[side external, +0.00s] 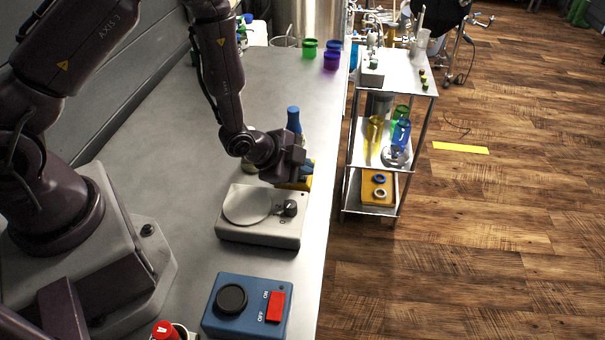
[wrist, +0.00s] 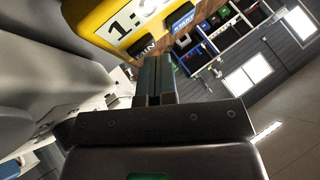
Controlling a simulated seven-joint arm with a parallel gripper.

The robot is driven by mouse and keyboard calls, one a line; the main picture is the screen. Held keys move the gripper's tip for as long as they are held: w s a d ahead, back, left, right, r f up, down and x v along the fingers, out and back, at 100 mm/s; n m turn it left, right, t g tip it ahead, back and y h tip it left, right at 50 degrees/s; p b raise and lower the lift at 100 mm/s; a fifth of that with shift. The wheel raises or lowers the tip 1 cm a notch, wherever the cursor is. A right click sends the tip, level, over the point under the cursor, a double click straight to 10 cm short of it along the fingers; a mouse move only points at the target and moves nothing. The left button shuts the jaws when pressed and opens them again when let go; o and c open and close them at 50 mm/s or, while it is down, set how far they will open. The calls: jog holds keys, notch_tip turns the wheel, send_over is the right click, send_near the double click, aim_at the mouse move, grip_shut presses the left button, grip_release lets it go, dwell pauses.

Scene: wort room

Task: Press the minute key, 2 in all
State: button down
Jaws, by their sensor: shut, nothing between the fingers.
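The yellow timer (wrist: 100,18) fills the top of the wrist view, with a partly cut-off display that starts "1:". Its dark minute key (wrist: 143,47), marked MIN, sits below the display. A blue start key (wrist: 181,20) is to its right. My gripper (wrist: 155,62) is shut and empty, its fingertips right by the minute key; I cannot tell whether they touch it. In the side view my gripper (side external: 293,176) is in front of the timer (side external: 308,180), which is mostly hidden behind it.
A white plate device with a black knob (side external: 260,232) stands just in front of my gripper. A blue switch box (side external: 222,325) is nearer the camera. A blue-capped bottle (side external: 293,116) stands behind the gripper. A steel cart (side external: 411,75) is to the right.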

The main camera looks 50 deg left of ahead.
aim_at(303, 178)
jog(key=shift+r, duration=0.7)
jog(key=shift+r, duration=2.55)
dwell(0.4)
notch_tip(303, 178, up, 4)
jog(key=shift+f, duration=0.1)
jog(key=shift+f, duration=0.15)
dwell(0.3)
jog(key=shift+f, duration=4.3)
jog(key=shift+f, duration=0.1)
